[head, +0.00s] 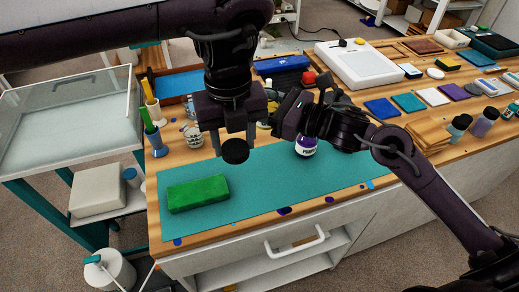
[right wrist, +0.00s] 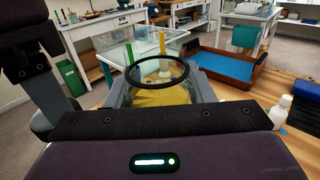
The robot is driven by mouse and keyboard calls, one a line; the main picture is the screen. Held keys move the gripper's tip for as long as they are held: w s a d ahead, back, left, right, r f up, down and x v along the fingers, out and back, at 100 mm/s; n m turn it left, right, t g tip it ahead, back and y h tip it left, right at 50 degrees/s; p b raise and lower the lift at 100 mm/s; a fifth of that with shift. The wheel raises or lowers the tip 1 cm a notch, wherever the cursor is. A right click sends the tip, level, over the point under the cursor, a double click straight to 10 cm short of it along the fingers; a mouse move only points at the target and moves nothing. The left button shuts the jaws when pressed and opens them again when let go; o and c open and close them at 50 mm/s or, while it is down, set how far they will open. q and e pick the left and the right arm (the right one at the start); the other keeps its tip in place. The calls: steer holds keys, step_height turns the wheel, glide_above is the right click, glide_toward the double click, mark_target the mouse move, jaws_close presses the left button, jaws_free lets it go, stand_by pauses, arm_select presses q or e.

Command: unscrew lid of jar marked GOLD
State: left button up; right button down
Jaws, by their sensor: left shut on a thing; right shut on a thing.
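My left gripper (head: 233,140) points down over the teal mat (head: 270,180), shut on a round black lid (head: 235,151) that hangs above the mat. My right gripper (head: 270,112) is shut on a clear glass jar (right wrist: 160,82). In the right wrist view the jar has a dark, open rim and gold-yellow contents low inside. The lid is apart from the jar. In the head view the jar is mostly hidden by my right gripper, and its label cannot be read.
A green block (head: 198,194) lies on the mat at left. A white jar with a purple label (head: 306,147) stands right of my left gripper. Colour tiles (head: 382,108) lie at right.

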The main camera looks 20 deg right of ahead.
step_height(320, 180, down, 14)
steer(key=shift+r+p, duration=0.15)
steer(key=shift+p, duration=0.5)
steer(key=shift+f+b, duration=0.3)
steer(key=c, duration=0.7)
jaws_free()
steer(key=shift+o, duration=0.2)
steer(key=shift+r, duration=0.15)
